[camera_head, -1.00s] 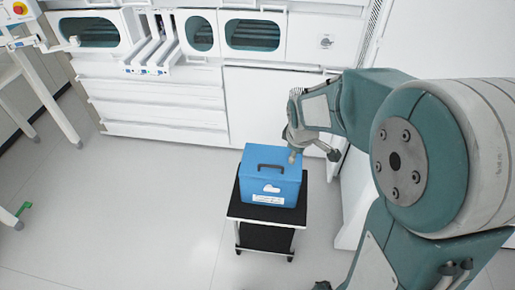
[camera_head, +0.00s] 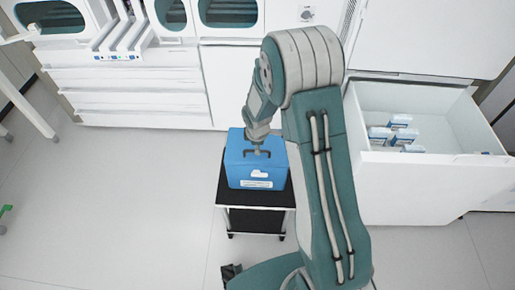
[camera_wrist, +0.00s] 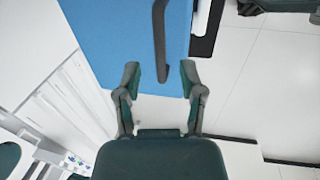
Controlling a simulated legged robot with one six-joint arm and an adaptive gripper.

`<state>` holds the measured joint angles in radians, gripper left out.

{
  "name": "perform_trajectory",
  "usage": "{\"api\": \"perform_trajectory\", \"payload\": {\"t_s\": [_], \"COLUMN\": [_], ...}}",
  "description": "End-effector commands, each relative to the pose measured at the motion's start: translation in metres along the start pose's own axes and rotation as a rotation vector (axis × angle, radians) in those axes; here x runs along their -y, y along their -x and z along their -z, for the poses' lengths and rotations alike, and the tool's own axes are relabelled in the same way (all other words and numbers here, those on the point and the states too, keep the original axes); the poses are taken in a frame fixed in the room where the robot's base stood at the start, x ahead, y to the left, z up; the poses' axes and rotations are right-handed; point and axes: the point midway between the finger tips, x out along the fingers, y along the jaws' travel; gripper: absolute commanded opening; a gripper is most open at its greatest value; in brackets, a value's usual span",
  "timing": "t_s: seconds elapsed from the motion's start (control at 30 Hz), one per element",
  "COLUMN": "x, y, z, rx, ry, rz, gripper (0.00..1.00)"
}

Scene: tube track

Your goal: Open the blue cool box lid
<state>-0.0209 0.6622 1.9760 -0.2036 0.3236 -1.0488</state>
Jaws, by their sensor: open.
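The blue cool box (camera_head: 255,172) stands on a small black-topped cart in the head view, with its lid closed. The dark handle (camera_wrist: 160,45) on the lid shows in the wrist view, on the blue top (camera_wrist: 110,35). My gripper (camera_head: 258,152) is over the lid, close to the handle in the head view. In the wrist view my gripper (camera_wrist: 161,80) is open, and the handle's near end lies in line between its fingertips. Nothing is held. I cannot tell the exact height of the fingers above the lid.
The cart (camera_head: 228,195) has bare floor (camera_head: 120,200) to its left. An open white drawer (camera_head: 415,190) on the right holds several small white-and-blue boxes (camera_head: 392,135). White cabinets (camera_head: 150,95) stand behind the cart.

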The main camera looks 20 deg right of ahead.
Motion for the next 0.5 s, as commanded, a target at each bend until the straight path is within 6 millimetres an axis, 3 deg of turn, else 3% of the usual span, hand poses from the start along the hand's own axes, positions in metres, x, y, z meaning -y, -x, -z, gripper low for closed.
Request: {"api": "perform_trajectory", "payload": {"t_s": [0.2, 0.5], "x": [0.000, 0.000], "y": [-0.025, -0.029], "z": [0.000, 0.000], "rx": [0.001, 0.000], "ry": [-0.001, -0.001], "rz": [0.001, -0.001], "gripper": [0.51, 0.51]}}
